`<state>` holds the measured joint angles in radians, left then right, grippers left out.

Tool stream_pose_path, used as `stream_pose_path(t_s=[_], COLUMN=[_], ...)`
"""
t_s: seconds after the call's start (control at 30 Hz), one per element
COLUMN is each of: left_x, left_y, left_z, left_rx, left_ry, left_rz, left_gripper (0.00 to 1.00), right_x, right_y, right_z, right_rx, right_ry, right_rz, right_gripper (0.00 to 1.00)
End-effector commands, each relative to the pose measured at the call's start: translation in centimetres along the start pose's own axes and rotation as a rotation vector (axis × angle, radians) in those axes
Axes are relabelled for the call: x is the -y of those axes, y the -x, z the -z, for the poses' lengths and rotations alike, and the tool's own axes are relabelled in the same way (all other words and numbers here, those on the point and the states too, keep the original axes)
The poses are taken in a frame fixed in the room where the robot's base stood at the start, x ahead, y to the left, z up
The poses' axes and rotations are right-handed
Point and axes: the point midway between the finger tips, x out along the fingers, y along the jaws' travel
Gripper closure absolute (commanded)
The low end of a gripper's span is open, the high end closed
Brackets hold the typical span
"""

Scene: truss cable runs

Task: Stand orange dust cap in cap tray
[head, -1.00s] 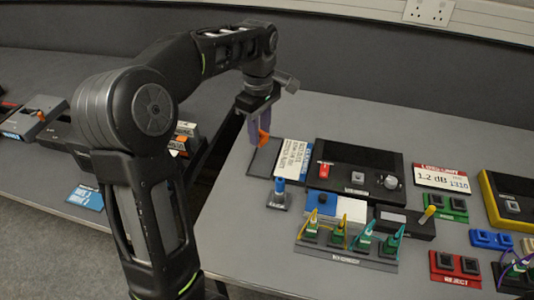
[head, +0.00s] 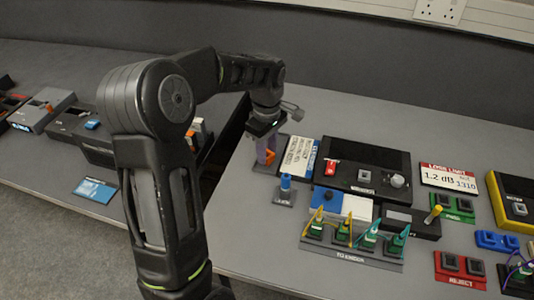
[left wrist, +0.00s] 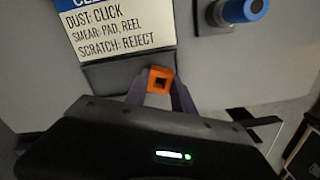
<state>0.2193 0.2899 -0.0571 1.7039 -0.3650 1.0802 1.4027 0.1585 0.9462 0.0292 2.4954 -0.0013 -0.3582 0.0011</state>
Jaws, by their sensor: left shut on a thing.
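The orange dust cap (head: 270,156) is between the purple fingers of my left gripper (head: 266,152), which is shut on it. In the left wrist view the cap (left wrist: 160,79) shows its square dark opening between the fingertips of the gripper (left wrist: 160,90). The dark grey cap tray (left wrist: 108,76) lies below and around the fingertips, beside the white instruction card. In the head view only part of the tray (head: 262,169) shows under the gripper. I cannot tell whether the cap touches the tray floor. My right gripper is not in view.
The instruction card (head: 298,157) lies right of the tray. A blue-topped cylinder on a grey base (head: 285,190) stands in front, close to the gripper. A black device (head: 365,165) and a rack of green connectors (head: 350,247) are farther right. A gap separates the two tables.

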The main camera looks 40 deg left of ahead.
Motion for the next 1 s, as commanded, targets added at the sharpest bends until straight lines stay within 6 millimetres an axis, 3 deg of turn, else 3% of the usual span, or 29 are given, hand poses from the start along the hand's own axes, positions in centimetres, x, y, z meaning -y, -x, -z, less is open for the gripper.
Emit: stream_pose_path(t_s=[0.1, 0.5, 0.53, 0.77, 1.0], left_x=[0.1, 0.0, 0.0, 0.0, 0.0], left_y=[-1.2, -1.8, -1.7, -1.6, -1.6], left_z=[0.0, 0.0, 0.0, 0.0, 0.0], left_rx=[0.0, 0.0, 0.0, 0.0, 0.0], left_ry=[0.0, 0.0, 0.0, 0.0, 0.001], left_rz=[0.001, -0.001, -0.001, -0.001, -0.001], left_gripper=[1.0, 1.0, 0.69, 0.5, 0.48], right_x=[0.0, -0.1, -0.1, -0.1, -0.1], right_y=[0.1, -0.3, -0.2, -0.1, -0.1], right_z=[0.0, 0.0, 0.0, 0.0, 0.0], right_rx=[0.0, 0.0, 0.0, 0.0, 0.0], right_ry=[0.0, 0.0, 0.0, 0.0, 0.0], right_rz=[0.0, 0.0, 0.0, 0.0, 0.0], right_gripper=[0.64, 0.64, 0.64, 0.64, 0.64])
